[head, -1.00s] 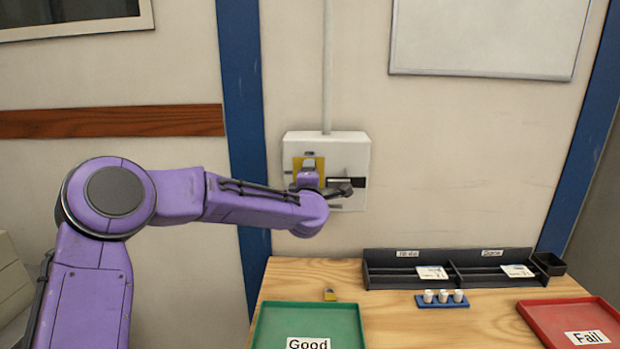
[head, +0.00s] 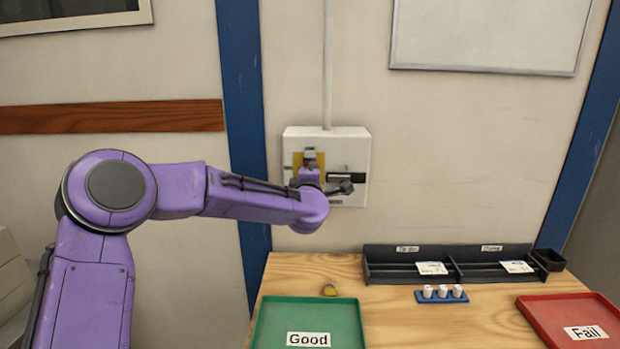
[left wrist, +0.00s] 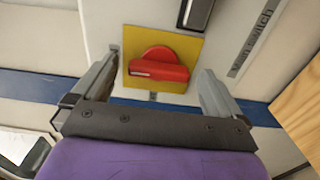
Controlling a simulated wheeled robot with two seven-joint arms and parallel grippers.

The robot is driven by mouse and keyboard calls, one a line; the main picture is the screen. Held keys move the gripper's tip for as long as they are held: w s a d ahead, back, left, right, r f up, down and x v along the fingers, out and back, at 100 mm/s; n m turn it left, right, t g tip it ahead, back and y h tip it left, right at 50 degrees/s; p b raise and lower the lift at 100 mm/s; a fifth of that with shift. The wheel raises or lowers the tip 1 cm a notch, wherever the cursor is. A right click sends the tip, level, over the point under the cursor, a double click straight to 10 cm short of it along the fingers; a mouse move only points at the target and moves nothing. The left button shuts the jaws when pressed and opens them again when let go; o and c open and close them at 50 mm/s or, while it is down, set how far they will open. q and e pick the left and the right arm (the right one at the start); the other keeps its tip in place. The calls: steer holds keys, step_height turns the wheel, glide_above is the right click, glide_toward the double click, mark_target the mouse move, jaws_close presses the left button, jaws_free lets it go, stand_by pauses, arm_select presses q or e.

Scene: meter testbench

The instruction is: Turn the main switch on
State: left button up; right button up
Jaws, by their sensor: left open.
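The main switch is a red rotary handle (left wrist: 158,66) on a yellow plate (left wrist: 187,46), seen in the left wrist view. Its bar lies roughly across that picture. The plate is on a white wall box (head: 355,150), where my left arm hides the red handle in the head view. My left gripper (left wrist: 162,85) is open, with one finger on each side of the handle and visible gaps to both. In the head view the gripper (head: 345,183) is in front of the box. My right gripper is not in view.
A wooden table (head: 400,325) stands below the box. It holds a green Good tray (head: 262,325), a red Fail tray (head: 530,318), a black divided bin (head: 380,273), a blue rack (head: 455,298) with white pieces and a small yellowish object (head: 329,290). A conduit (head: 327,70) rises from the box.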

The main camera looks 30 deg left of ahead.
arm_select(q)
steer(key=b+v, duration=0.3)
steer(key=v, duration=0.7)
steer(key=shift+s+b, duration=0.2)
steer(key=shift+b, duration=0.1)
